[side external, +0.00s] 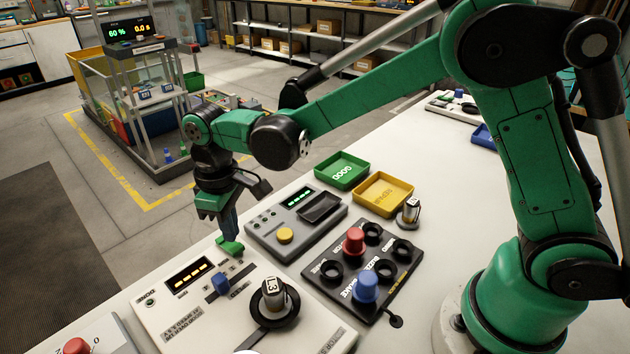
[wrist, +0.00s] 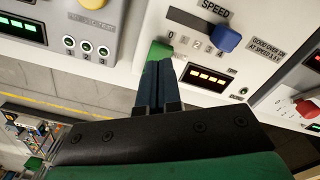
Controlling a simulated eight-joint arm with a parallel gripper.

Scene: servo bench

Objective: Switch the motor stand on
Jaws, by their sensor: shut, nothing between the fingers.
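The motor stand is a white panel (side external: 150,318) with a SPEED label, and it also shows in the wrist view (wrist: 262,22). It has a blue slider knob (side external: 221,282), a display (side external: 190,272) lit with yellow dashes, and a black ring holding a metal part marked L3 (side external: 274,296). A green switch-like block (side external: 230,246) sits at its far edge. My gripper (side external: 229,236) is shut and empty, pointing down at the green block. In the wrist view the fingertips overlap the block (wrist: 158,52); whether they press it, I cannot tell.
A grey unit (side external: 296,222) with a yellow button stands behind the panel. Green (side external: 342,158) and yellow (side external: 388,178) trays and another metal part (side external: 409,212) lie beyond.

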